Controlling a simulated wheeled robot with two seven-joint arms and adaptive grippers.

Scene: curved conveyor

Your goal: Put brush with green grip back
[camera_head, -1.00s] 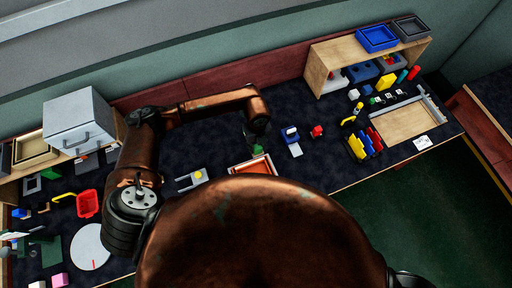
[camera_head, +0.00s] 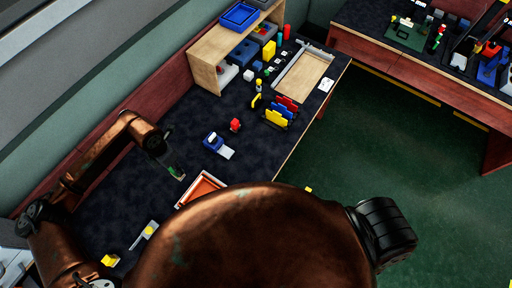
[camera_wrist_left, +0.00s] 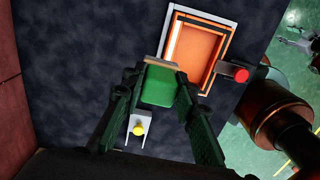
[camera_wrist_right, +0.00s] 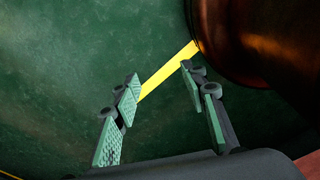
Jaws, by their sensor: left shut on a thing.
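My left gripper (camera_wrist_left: 158,90) is shut on the brush with the green grip (camera_wrist_left: 158,86). A tan strip runs along the brush's end in the left wrist view. In the head view the left gripper (camera_head: 173,171) holds the green grip (camera_head: 178,174) over the dark table, next to the upper left of an orange tray (camera_head: 178,206). I cannot tell how high it is held. My right gripper (camera_wrist_right: 160,92) is open and empty, with the green floor behind it in the right wrist view.
The tray's pale rim also shows in the left wrist view (camera_wrist_left: 167,32). A grey piece with a yellow knob (camera_head: 145,236) lies nearby. A blue block (camera_head: 213,142) and a red piece (camera_head: 235,125) stand further right. A wooden shelf (camera_head: 205,75) is at the back.

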